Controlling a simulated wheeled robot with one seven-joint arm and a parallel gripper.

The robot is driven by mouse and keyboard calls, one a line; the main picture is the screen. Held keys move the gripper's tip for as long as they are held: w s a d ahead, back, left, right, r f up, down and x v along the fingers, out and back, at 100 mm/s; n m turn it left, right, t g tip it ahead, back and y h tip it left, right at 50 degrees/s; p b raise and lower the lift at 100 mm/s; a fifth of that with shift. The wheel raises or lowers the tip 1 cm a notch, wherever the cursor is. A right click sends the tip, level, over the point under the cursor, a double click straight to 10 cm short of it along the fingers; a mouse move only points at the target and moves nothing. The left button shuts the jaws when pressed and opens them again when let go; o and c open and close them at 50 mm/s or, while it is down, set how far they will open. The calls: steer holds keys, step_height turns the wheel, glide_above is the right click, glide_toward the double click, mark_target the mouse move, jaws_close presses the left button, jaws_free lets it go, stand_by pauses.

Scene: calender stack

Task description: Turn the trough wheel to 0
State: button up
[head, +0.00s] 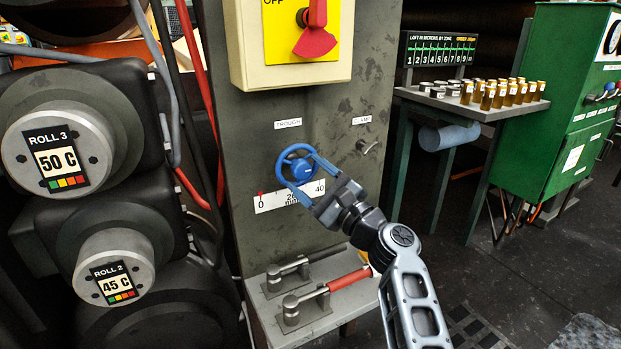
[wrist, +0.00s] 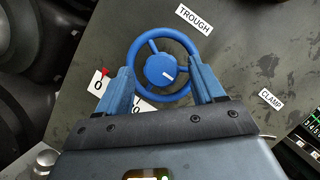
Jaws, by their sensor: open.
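The blue trough wheel (head: 301,168) is on the grey panel under the TROUGH label (head: 288,123). In the wrist view the wheel (wrist: 158,68) has a round rim, spokes and a hub with a short white mark. My gripper (head: 299,176) is at the wheel. In the wrist view my gripper (wrist: 164,74) is open, with its blue fingers at the left and right of the rim; contact is unclear. The white scale (head: 284,197) below runs from 0 to 40 mm, partly hidden by my gripper. A red pointer (head: 261,194) stands at or near its 0 end.
A clamp knob (head: 367,147) is right of the wheel. A cream switch box with a red handle (head: 316,35) is above. A red-handled lever (head: 350,279) is below. Rolls (head: 57,149) stand left; a table with bottles (head: 480,105) and a green cabinet (head: 560,110) stand right.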

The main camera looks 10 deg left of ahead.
steer(key=v, duration=0.7)
steer(key=shift+s+d+p, duration=0.25)
steer(key=shift+d+p, duration=0.05)
steer(key=shift+f, duration=0.2)
